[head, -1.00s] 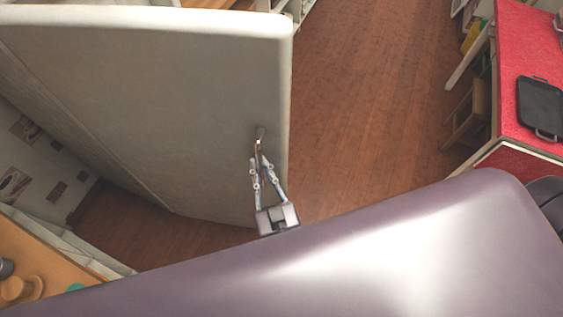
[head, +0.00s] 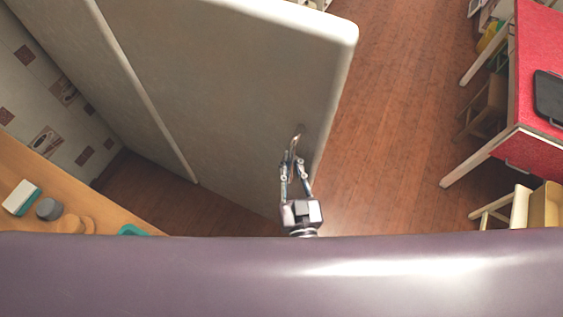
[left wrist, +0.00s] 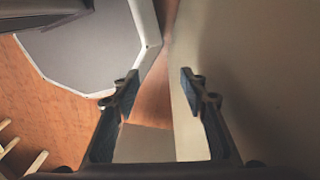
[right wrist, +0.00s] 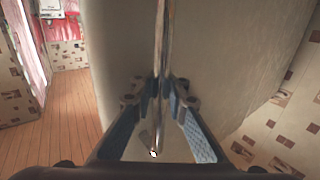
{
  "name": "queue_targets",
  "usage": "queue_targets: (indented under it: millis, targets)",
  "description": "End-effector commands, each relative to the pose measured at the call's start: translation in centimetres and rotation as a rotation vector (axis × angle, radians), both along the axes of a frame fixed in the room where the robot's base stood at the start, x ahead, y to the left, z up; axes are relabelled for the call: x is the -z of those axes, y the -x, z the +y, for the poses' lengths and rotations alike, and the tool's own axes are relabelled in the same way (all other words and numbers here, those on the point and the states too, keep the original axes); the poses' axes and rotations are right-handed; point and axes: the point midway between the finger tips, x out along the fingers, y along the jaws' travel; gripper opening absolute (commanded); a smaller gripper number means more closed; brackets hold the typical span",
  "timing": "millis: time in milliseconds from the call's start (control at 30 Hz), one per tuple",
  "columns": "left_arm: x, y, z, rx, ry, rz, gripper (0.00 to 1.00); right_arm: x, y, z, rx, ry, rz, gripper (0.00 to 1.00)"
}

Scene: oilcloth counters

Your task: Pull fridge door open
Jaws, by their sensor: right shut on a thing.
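The fridge is a large off-white block, and its door (head: 230,90) fills the upper middle of the head view. A slim metal handle (head: 295,143) stands near the door's right edge. My right gripper (head: 294,168) is shut on this handle. In the right wrist view the handle (right wrist: 161,50) runs up between the two fingers (right wrist: 160,95).
A wooden counter (head: 100,213) with small items lies at the lower left. A red-topped table (head: 535,60) with a dark pan (head: 549,97) is at the right, and a stool (head: 508,208) is below it. Open wooden floor (head: 385,130) lies between the fridge and the table.

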Motion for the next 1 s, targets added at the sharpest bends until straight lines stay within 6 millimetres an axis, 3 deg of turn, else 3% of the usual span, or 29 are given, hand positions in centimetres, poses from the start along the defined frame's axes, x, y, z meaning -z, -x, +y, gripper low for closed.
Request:
queue_targets:
  millis: [300, 333, 500, 733, 767, 833, 1000]
  targets:
    - [-0.2, -1.6, 0.0, -0.001, 0.001, -0.025, 0.4, -0.7, 1.0, 1.1, 0.005, 0.005, -0.016, 0.0]
    - [-0.2, -1.7, 0.0, -0.001, 0.002, -0.027, 0.4, -0.8, 1.2, 1.2, 0.005, 0.007, -0.017, 0.13]
    - [-0.2, -2.2, 0.1, 0.001, 0.0, -0.035, 0.4, -0.9, 1.9, 1.9, 0.005, 0.016, -0.019, 0.29]
    - [-0.2, -2.4, 0.5, 0.008, -0.005, -0.04, 0.4, -1.1, 2.8, 2.6, 0.005, 0.021, -0.025, 0.29]
    - [-0.2, -1.1, 0.6, 0.004, -0.006, -0.058, 0.4, -1.1, 3.0, 2.6, 0.005, 0.021, -0.025, 0.29]
    - [-0.2, -0.3, 0.7, 0.002, -0.006, -0.058, 0.4, -1.1, 3.5, 2.6, 0.004, 0.021, -0.024, 0.29]
    - [-0.2, -0.3, 0.5, 0.002, -0.003, -0.058, 0.4, -1.0, 6.3, 2.1, 0.003, 0.022, -0.019, 0.29]
